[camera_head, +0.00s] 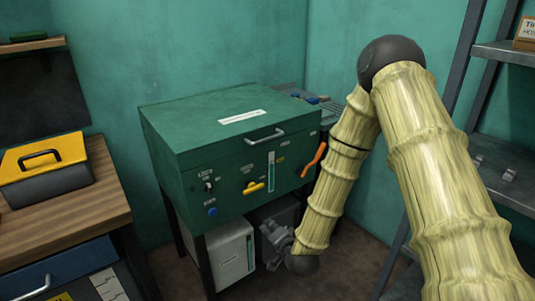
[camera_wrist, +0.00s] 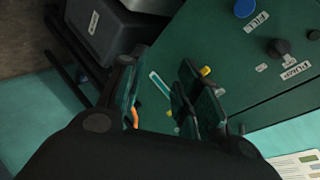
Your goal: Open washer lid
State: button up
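The washer (camera_head: 225,180) is a dark green box on legs, in the middle of the head view. Its flat green lid (camera_head: 200,120) is shut, with a grey bar handle (camera_head: 265,136) at the front edge. My gripper (camera_head: 272,236) is low in front of the washer, below the control panel and apart from the handle. In the wrist view my gripper (camera_wrist: 160,88) has its two dark fingers spread, with nothing seen held between them. The washer's green front (camera_wrist: 225,60) lies beyond the fingers, seen turned round. The handle is not clear in the wrist view.
The front panel carries a yellow lever (camera_head: 253,188), an orange lever (camera_head: 314,160) and a blue button (camera_head: 212,211). A white container (camera_head: 232,256) stands beneath. A workbench (camera_head: 75,205) with a yellow-topped toolbox (camera_head: 45,165) is left; metal shelving (camera_head: 500,53) is right.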

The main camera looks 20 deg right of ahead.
jog(key=w+d+r+m+t+h+b, duration=0.15)
jog(key=w+r+m+t, duration=0.25)
jog(key=w+r, duration=0.5)
jog(key=m+t+b, duration=0.2)
jog(key=m+t, duration=0.1)
jog(key=m, duration=0.1)
send_near(268, 139)
jog(key=shift+h, duration=0.35)
jog(key=w, duration=0.7)
jog(key=w+r, duration=0.1)
jog(key=w, duration=0.2)
jog(key=shift+w+d+r, duration=0.15)
jog(key=shift+w, duration=0.15)
jog(key=shift+c, duration=0.4)
grip_shut()
